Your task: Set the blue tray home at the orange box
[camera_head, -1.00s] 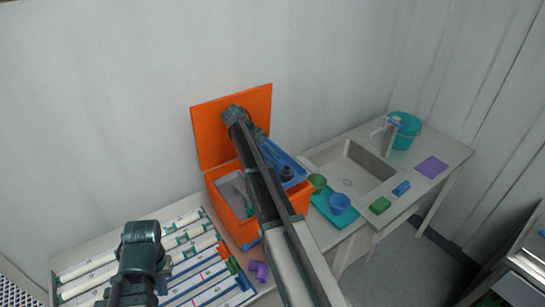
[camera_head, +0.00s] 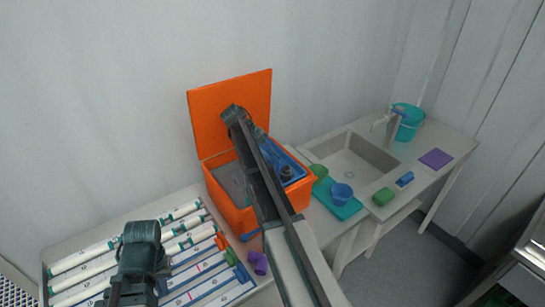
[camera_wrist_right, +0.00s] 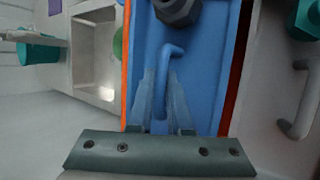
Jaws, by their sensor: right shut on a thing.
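The blue tray (camera_head: 299,176) sits in the right part of the orange box (camera_head: 236,216), looking level and low between its walls. My arm covers part of both. In the right wrist view, the blue tray (camera_wrist_right: 205,75) lies between the orange edges, with a raised blue handle and a dark knob on it. My right gripper (camera_wrist_right: 163,90) is shut on that handle; in the head view my arm hides its fingers. My left gripper (camera_head: 138,275) is above the rack of white tubes at lower left; its jaws cannot be made out.
The box's orange lid (camera_head: 208,115) stands open against the wall. A grey insert (camera_head: 231,181) fills the box's left part. A teal tray (camera_head: 337,208) with green and blue cups is to the right, before the sink (camera_head: 352,160). A purple fitting (camera_head: 258,263) lies in front.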

